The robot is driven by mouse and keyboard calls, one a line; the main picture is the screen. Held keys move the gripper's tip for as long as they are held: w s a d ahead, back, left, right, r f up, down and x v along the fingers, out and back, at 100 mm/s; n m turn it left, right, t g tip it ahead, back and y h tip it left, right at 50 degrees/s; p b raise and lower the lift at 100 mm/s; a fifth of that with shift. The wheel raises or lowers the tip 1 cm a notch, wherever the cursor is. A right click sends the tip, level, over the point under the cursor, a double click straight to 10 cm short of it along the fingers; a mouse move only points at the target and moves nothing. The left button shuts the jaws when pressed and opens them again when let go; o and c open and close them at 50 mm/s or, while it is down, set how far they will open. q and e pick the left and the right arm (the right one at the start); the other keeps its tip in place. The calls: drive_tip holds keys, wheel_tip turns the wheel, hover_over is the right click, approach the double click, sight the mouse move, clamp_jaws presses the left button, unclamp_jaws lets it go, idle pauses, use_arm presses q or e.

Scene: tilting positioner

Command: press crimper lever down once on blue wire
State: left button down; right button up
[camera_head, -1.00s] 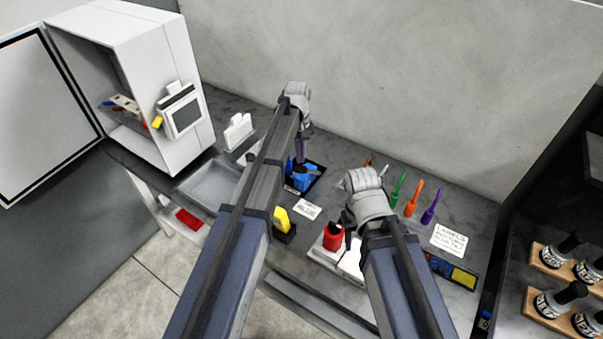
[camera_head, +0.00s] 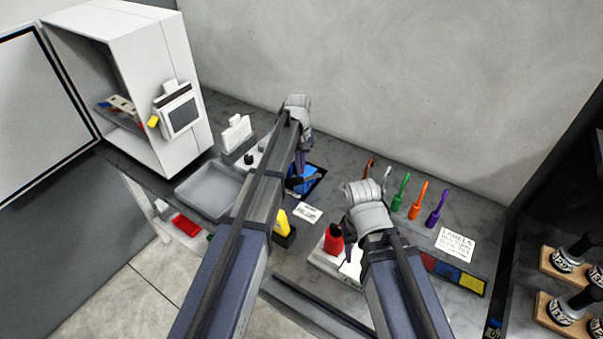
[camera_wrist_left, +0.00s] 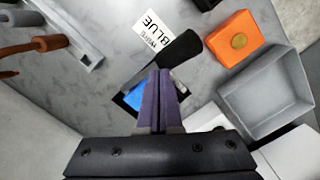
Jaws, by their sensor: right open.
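The crimper (camera_head: 308,182) is a blue block with a black lever, on the grey bench in the middle of the head view, partly behind my left arm. In the left wrist view the black lever (camera_wrist_left: 186,50) slants up right from the blue body (camera_wrist_left: 135,97). A card reading BLUE (camera_wrist_left: 153,37) lies beyond it. My left gripper (camera_head: 300,163) is over the crimper. Its purple fingers (camera_wrist_left: 162,85) look shut together and overlap the lever's lower part; contact is unclear. No blue wire can be made out. My right gripper (camera_head: 349,248) is open, beside a red object.
A grey tray (camera_head: 212,190) and a white panel with black knobs (camera_head: 258,158) lie left of the crimper. Coloured upright tools (camera_head: 418,200) stand right. A white cabinet (camera_head: 150,90) stands far left.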

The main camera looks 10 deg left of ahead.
idle(0.4)
use_arm(q)
drive_tip(key=w, duration=0.1)
drive_tip(key=w+a+p, duration=0.1)
drive_tip(key=shift+w+a+r, duration=0.2)
drive_tip(key=shift+w+r, duration=0.15)
drive_tip(key=shift+r, duration=0.05)
wheel_tip(320, 180, up, 8)
drive_tip(key=p, duration=0.8)
drive_tip(key=shift+w+a, duration=0.2)
drive_tip(key=shift+w, duration=0.1)
drive_tip(key=shift+f, duration=0.1)
